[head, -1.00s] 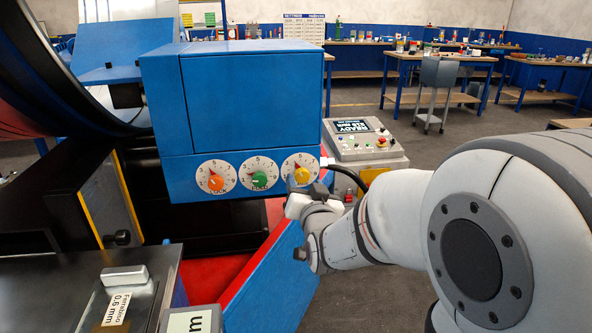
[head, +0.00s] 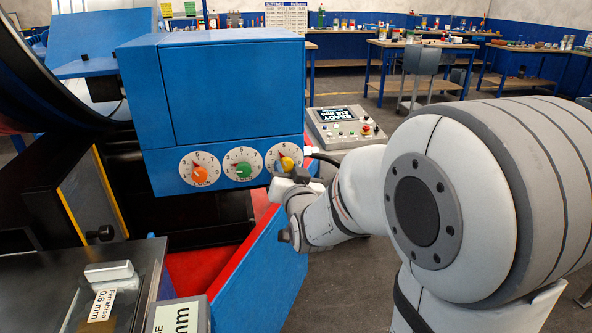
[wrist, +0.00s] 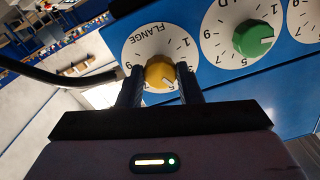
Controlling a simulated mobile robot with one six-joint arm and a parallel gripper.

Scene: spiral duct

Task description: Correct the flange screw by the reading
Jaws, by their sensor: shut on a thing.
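The yellow flange knob (head: 287,163) is the rightmost of three dials on the blue machine head (head: 225,95). In the wrist view the yellow knob (wrist: 159,72) sits between my two fingers under the upside-down word FLANGE. Its mark seems to point to the dial's lower right in that view, near the 5. My gripper (wrist: 160,84) is shut on this knob; in the head view my gripper (head: 291,178) is small and partly covers the dial's lower edge. The control panel (head: 345,128) shows READY and a millimetre value too small to read surely.
The green knob (head: 242,170) and the orange knob (head: 199,172) are to the left. A black cable (wrist: 60,76) runs close beside my left finger in the wrist view. A blue-and-red guard (head: 262,270) is below the dials. A steel plate (head: 60,275) lies at the lower left.

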